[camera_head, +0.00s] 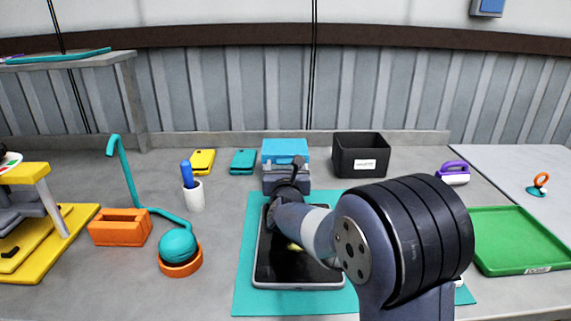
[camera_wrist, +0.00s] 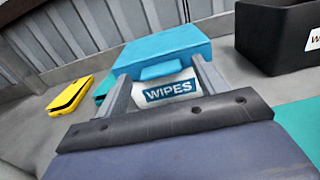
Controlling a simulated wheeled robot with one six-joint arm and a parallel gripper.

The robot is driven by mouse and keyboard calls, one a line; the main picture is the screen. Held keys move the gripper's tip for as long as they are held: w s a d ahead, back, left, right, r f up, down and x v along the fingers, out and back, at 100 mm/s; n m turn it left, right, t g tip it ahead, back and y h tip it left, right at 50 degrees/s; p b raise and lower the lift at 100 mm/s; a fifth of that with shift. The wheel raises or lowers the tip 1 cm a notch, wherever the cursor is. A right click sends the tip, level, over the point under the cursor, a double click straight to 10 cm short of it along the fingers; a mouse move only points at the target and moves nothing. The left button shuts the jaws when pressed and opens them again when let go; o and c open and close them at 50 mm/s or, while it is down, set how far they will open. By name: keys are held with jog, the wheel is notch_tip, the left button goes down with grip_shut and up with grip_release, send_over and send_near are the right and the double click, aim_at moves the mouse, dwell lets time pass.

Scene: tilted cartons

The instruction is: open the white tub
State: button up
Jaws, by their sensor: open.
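The white tub (camera_wrist: 176,88) shows in the wrist view, with a "WIPES" label on its front. Its blue lid (camera_wrist: 165,46) is on top and looks shut, with a small tab at the front edge. In the head view the lid (camera_head: 285,147) shows behind my gripper (camera_head: 286,180), which hides most of the tub's body. In the wrist view my gripper (camera_wrist: 160,76) is open, with one finger on each side of the tub's front, just below the lid. I cannot tell whether the fingers touch the tub.
A black bin (camera_head: 360,156) stands right of the tub. Yellow (camera_head: 202,161) and teal (camera_head: 243,161) boxes lie to its left. A dark tablet-like panel (camera_head: 275,270) lies on a teal mat (camera_head: 244,295) under my arm. A green tray (camera_head: 520,240) is at right.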

jog(key=shift+w, duration=0.55)
jog(key=shift+c, duration=0.6)
jog(key=c, duration=1.3)
jog(key=shift+r, duration=0.1)
